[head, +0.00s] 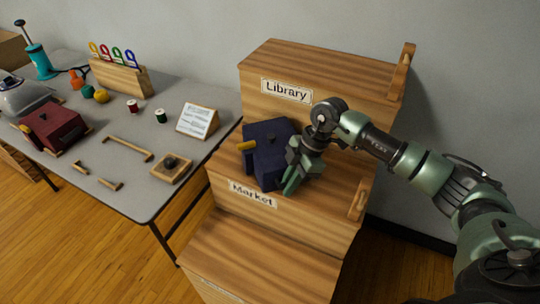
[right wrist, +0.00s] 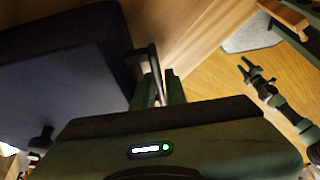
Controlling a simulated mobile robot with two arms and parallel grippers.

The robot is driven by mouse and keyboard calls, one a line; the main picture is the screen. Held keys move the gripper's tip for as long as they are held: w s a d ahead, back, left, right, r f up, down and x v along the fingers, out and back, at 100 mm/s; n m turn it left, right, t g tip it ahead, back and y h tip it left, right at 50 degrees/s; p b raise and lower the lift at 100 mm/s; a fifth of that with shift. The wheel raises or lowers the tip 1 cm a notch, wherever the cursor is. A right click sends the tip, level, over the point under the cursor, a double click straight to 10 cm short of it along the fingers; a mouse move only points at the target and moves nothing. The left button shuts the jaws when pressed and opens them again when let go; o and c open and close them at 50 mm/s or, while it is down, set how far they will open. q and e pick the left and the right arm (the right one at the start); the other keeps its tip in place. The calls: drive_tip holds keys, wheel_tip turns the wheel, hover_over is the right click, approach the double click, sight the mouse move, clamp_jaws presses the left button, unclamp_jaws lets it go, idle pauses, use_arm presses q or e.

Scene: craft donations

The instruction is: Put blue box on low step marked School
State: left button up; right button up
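The dark blue box (head: 265,155), with a yellow knob on its left side, is on the middle step marked Market (head: 225,190). My right gripper (head: 292,178) is at the box's right side. In the right wrist view its fingers (right wrist: 161,90) are close together around a thin dark handle of the blue box (right wrist: 60,75). The lowest step (head: 260,260) is bare; its front label is cut off at the picture's bottom, so its word cannot be read. My left gripper shows small in the right wrist view (right wrist: 246,70), fingers apart and empty, over the floor.
The top step, marked Library (head: 320,68), is empty. Wooden brackets (head: 358,200) stand at the steps' right edges. A grey table (head: 130,180) at left holds a maroon box (head: 55,125), a card stand (head: 197,121), spools and small wooden pieces.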

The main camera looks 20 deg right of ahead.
clamp_jaws()
idle(0.8)
drive_tip(key=shift+r, duration=0.15)
idle(0.6)
